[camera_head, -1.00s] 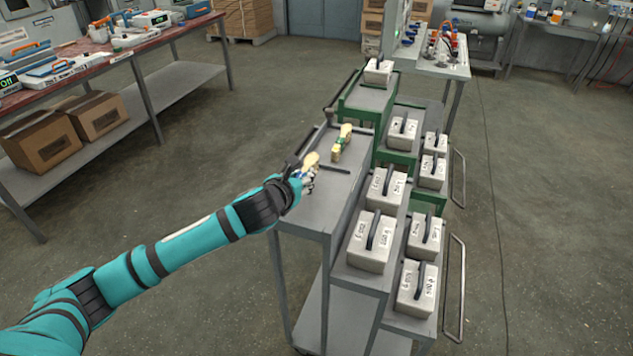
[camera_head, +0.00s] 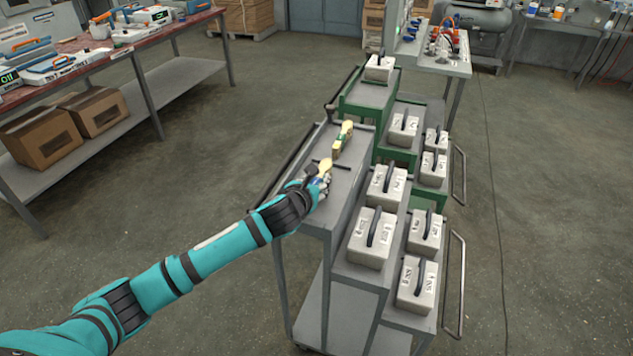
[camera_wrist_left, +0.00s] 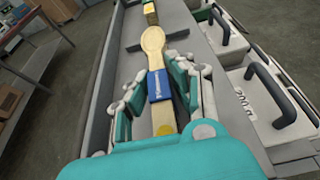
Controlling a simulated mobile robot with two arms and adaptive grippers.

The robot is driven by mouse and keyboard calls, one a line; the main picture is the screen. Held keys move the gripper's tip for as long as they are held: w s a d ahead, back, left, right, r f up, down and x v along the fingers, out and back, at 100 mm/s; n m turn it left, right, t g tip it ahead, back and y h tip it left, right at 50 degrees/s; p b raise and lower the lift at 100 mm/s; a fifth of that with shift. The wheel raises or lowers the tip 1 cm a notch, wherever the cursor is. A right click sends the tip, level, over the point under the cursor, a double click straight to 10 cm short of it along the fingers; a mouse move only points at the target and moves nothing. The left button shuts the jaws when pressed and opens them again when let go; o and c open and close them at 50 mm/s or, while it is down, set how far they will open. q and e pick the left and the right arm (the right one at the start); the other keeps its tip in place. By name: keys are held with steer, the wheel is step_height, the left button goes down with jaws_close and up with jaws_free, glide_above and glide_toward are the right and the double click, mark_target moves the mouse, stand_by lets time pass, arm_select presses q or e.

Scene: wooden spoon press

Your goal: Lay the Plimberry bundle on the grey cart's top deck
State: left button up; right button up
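My left gripper (camera_wrist_left: 160,90) is shut on a wooden spoon bundle (camera_wrist_left: 152,42) with a blue band (camera_wrist_left: 160,85). The lettering on the band is too small to read surely. In the head view the spoon's pale bowl (camera_head: 325,166) shows past my left gripper (camera_head: 318,182), over the near part of the grey cart's top deck (camera_head: 343,188). I cannot tell whether the bundle touches the deck. A second spoon bundle (camera_head: 342,140) with a green band lies farther back on the deck. My right gripper is not in view.
A thin dark bar (camera_head: 343,166) lies across the deck between the two bundles. Lower steps on the right carry several pale weight blocks with dark handles (camera_head: 371,238). A green cart (camera_head: 368,97) stands behind. A red-topped bench (camera_head: 110,55) is at the left.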

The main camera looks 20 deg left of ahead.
arm_select(q)
steer(key=o, duration=0.3)
steer(key=v, duration=1.2)
steer(key=shift+r, duration=0.1)
